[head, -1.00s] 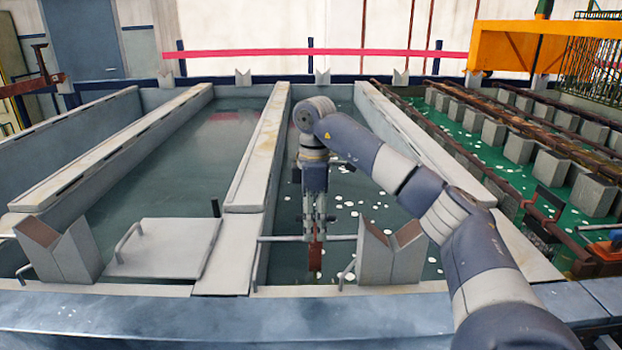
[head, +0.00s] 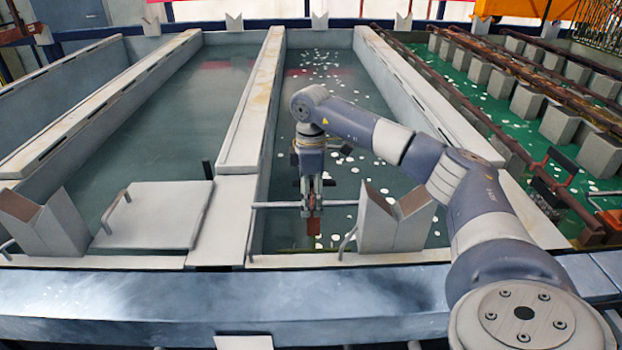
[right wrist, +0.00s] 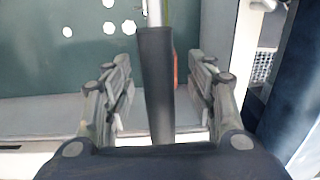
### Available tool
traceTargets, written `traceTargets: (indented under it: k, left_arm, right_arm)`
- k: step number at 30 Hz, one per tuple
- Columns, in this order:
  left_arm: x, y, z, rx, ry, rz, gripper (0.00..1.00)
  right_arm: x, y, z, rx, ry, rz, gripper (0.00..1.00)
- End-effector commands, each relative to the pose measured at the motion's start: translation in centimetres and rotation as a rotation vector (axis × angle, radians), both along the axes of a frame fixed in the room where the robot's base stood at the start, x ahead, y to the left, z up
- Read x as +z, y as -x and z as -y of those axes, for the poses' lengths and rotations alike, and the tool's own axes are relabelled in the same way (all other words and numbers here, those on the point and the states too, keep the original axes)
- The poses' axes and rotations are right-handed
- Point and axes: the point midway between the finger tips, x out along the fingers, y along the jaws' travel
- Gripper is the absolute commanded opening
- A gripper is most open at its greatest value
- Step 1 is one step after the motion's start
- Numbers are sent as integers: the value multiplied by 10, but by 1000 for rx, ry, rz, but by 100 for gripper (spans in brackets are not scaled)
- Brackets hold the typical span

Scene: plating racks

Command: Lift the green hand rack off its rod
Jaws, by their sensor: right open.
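A thin horizontal rod (head: 275,205) crosses the near end of the middle tank. My right gripper (head: 311,205) points down at the rod's middle and is open. In the right wrist view, a dark grey grip (right wrist: 157,85) on a metal rod (right wrist: 154,12) lies between its spread fingers, with gaps on both sides. A reddish-brown piece (head: 313,224) hangs just below the gripper. It also shows in the right wrist view (right wrist: 177,66), behind the grip. I cannot make out any green part of the hand rack. My left gripper is not in view.
Grey V-shaped supports stand at left (head: 42,222) and right (head: 394,220) on the tank's near edge. A flat grey lid (head: 152,216) with a handle lies left. Tank walls (head: 250,120) flank the water. Racks of grey blocks (head: 557,125) stand over green at right.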

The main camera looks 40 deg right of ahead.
Motion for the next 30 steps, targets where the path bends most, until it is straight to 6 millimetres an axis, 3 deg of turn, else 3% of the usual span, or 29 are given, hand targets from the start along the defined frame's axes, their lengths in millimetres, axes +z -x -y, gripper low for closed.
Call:
traceTargets:
  k: [6, 15, 22, 24, 25, 28, 30]
  left_arm:
    - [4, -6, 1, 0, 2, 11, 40]
    - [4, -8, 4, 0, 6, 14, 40]
    - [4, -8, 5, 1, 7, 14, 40]
    - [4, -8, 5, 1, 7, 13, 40]
    - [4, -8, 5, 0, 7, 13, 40]
    - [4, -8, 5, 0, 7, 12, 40]
    - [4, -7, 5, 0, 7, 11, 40]
  right_arm:
    - [-17, 0, 0, 0, -1, 1, 52]
    - [-19, 0, 0, 0, 0, 1, 52]
    - [-19, 0, 0, 0, 0, 1, 0]
    - [-19, 0, 0, 0, 0, 1, 0]
    - [-19, 0, 0, 0, 0, 1, 23]
    - [-19, 0, 0, 0, 0, 1, 1]
    - [-17, 0, 0, 0, 0, 4, 0]
